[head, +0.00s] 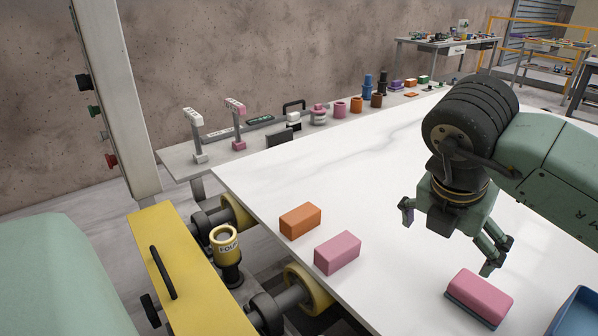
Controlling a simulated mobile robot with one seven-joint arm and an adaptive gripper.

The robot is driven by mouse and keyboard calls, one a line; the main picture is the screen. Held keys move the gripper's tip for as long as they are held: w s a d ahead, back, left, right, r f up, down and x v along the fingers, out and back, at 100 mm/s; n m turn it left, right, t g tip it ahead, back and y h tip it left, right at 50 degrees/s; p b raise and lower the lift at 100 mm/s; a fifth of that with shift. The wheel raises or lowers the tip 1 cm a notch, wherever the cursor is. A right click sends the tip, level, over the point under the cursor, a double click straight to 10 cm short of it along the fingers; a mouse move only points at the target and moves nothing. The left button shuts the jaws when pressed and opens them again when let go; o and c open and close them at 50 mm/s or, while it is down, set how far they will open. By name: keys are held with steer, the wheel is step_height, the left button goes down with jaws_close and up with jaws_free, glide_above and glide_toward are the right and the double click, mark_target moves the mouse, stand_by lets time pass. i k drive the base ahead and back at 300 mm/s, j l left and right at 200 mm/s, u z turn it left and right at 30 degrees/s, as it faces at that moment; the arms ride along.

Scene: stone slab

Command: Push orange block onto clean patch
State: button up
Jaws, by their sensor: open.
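The orange block (300,221) lies on the white stone slab (330,170), near its front left edge. A pink block (337,254) lies just to its right and nearer to me, with a small gap between them. A second pink block (479,294), with a dark grey-blue layer beneath it, lies farther right. My gripper (449,238) is open and empty above the slab, fingers pointing down, right of the orange block and apart from it. I cannot make out a marked clean patch; my arm hides part of the slab.
A blue tray (577,315) is cut off at the lower right. Yellow-and-grey rollers (306,288) line the slab's front left edge. A grey shelf (185,165) behind the slab carries stamps, coloured cylinders and small blocks. The slab's middle, behind the orange block, is clear.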

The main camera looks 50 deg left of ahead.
mark_target(293, 224)
steer(key=u, duration=1.2)
